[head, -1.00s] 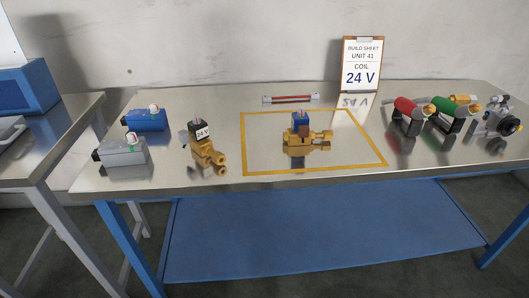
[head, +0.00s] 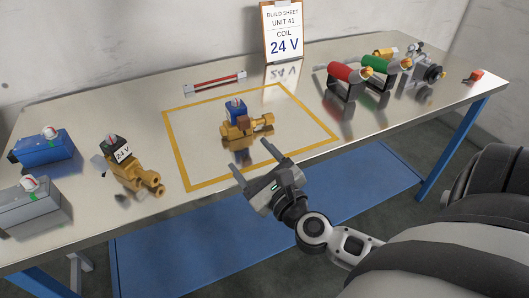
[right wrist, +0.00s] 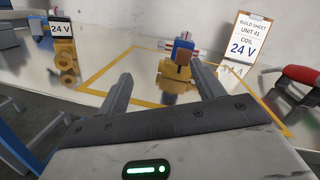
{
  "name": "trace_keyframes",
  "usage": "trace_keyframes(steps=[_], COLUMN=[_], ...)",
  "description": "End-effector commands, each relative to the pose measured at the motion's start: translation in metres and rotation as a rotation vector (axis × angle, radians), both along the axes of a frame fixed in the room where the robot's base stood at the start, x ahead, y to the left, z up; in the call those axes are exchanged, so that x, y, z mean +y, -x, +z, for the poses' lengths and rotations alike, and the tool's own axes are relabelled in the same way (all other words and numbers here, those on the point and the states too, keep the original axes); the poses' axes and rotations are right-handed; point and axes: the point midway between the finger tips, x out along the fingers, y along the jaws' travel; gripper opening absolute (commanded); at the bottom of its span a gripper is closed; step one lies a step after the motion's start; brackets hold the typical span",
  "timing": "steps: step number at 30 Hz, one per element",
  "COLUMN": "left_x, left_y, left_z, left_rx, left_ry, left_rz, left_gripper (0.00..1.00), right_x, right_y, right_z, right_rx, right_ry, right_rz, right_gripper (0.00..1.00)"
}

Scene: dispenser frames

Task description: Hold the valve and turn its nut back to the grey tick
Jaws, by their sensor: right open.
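A brass valve (head: 236,130) with a blue coil (head: 237,112) on top stands upright inside the yellow outline on the bench. Its brass fitting points right in the head view. A small red and white part tops the coil; I cannot make out a grey tick. My right gripper (head: 251,158) is open and empty, in front of the valve near the bench's front edge, not touching it. In the right wrist view the brass valve (right wrist: 170,72) shows beyond and between the open fingers, nearer the right one. My left gripper is not in view.
A second brass valve (head: 132,178) labelled 24 V stands left of the outline, beside blue (head: 45,149) and grey (head: 30,208) boxes. Red (head: 342,71) and green (head: 377,63) handled tools are at right.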

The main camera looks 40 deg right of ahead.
Motion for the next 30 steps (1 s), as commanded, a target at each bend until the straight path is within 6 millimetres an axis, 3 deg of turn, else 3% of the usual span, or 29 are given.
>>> trace_keyframes(steps=[3,7,14,30], left_x=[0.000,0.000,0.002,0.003], left_y=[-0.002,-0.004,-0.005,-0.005], left_z=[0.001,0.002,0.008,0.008], left_rx=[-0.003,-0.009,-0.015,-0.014], left_ry=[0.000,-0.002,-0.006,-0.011], left_rz=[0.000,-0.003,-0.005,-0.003], left_gripper=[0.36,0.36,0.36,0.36], right_x=[-0.023,-0.035,-0.042,-0.066], right_y=[-0.005,-0.008,-0.034,-0.134], right_z=[-0.001,-0.004,-0.002,-0.004], right_rx=[0.000,0.002,0.000,0.002], right_ry=[-0.265,-0.401,-0.420,-0.417], right_rz=[-0.074,-0.115,-0.121,-0.120], right_gripper=[0.67,0.67,0.67,0.67])
